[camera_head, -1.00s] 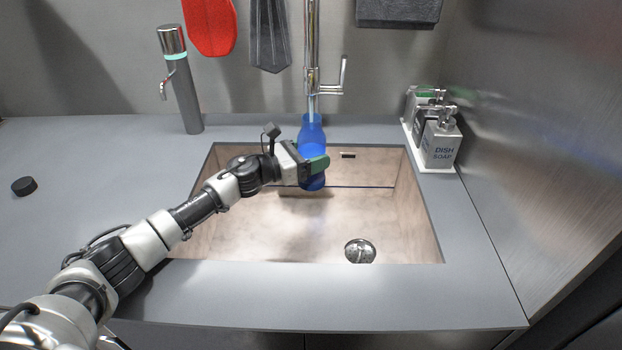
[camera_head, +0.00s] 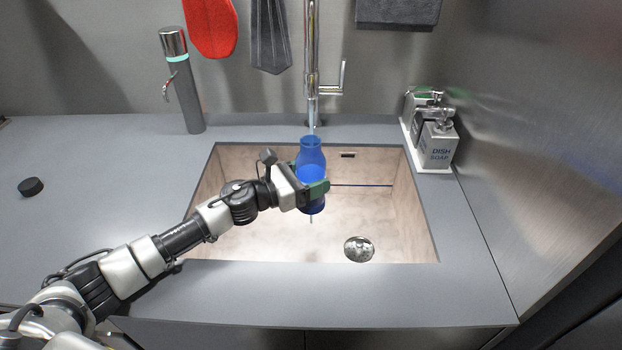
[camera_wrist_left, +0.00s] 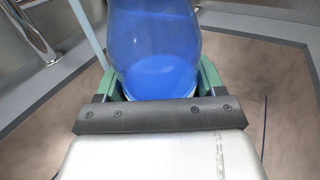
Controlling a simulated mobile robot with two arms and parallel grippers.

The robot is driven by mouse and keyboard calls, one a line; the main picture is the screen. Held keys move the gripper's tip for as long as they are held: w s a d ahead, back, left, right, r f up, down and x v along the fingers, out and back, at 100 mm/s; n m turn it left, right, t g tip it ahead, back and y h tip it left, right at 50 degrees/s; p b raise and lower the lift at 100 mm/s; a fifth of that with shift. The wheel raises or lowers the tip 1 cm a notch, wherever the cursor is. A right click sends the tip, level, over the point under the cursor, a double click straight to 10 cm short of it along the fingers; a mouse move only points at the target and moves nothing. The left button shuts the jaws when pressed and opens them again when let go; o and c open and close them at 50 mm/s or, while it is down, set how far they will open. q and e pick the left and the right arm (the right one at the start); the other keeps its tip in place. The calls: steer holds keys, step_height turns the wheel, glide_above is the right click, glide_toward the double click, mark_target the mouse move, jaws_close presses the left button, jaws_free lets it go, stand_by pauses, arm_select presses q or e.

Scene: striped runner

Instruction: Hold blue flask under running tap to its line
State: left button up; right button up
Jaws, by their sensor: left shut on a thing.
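The translucent blue flask (camera_head: 311,158) is upright above the sink basin. My left gripper (camera_head: 313,192) is shut around its body; the flask also fills the top of the left wrist view (camera_wrist_left: 157,40). Brighter blue in its lower part looks like liquid; I cannot make out a fill line. The chrome tap (camera_head: 312,60) stands behind the flask and is running. A thin stream shows above the flask mouth and again below its base. In the left wrist view the stream (camera_wrist_left: 88,32) passes beside the flask, outside it. My right gripper is out of view.
The sink (camera_head: 427,225) has a drain (camera_head: 359,249) at its front right. A soap caddy with a dish soap bottle (camera_head: 438,147) stands right. A grey dispenser (camera_head: 187,95) stands back left, and a black puck (camera_head: 31,187) lies far left. The front counter is clear.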

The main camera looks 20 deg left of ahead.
arm_select(q)
steer(key=shift+r, duration=0.2)
steer(key=shift+s+d+r+p, duration=0.1)
steer(key=shift+s+r+p, duration=0.2)
steer(key=shift+r+p, duration=0.35)
steer(key=s+d+r+p, duration=0.1)
steer(key=s+r+p, duration=0.3)
steer(key=r+p, duration=0.1)
steer(key=shift+s+r+p, duration=0.15)
steer(key=shift+r+p, duration=0.15)
steer(key=shift+p, duration=0.3)
steer(key=shift+f, duration=0.1)
